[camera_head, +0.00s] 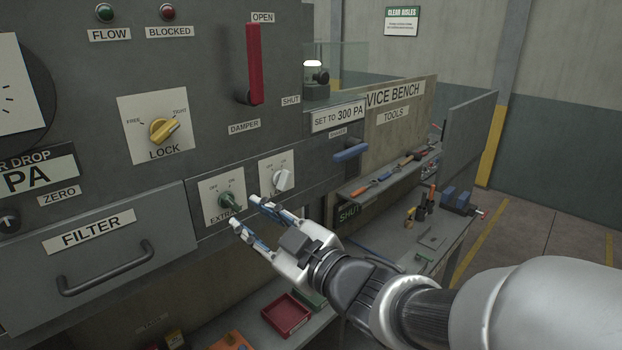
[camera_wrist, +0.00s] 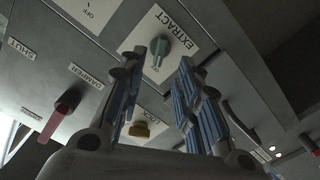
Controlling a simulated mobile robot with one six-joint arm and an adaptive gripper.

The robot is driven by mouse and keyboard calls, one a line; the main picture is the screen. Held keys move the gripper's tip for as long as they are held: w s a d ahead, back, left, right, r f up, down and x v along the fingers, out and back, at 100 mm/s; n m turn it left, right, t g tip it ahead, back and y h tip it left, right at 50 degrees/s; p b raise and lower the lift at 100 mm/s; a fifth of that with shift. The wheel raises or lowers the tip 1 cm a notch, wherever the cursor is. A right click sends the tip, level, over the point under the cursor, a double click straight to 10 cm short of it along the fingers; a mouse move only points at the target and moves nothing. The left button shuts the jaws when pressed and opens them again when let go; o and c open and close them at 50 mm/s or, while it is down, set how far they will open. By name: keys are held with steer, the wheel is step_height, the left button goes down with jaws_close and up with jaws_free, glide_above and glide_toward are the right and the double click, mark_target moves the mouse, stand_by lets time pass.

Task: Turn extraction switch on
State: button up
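The extraction switch is a green rotary knob (camera_head: 229,202) on a white plate (camera_head: 212,215) marked OFF at its upper part. My gripper partly covers the plate's EXTRACT label. The wrist view shows the green knob (camera_wrist: 159,48) and the full word EXTRACT beyond my fingertips. I cannot tell for sure which mark the knob points to. My gripper (camera_head: 246,213) is open and empty, with its blue-padded fingers pointing at the panel. In the wrist view, my gripper (camera_wrist: 166,72) has its fingers apart, with the knob near the gap between their tips. Contact is not visible.
A white knob (camera_head: 281,180) sits on the plate just right. A yellow LOCK knob (camera_head: 163,130), a red damper lever (camera_head: 254,64) and the filter drawer handle (camera_head: 105,270) are on the same panel. A blue handle (camera_head: 351,152) juts out at right. A red tray (camera_head: 287,314) lies below.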

mark_target(233, 205)
steer(key=x, duration=0.7)
steer(key=shift+d+p, duration=0.1)
steer(key=shift+p, duration=0.2)
steer(key=shift+c, duration=0.5)
jaws_close()
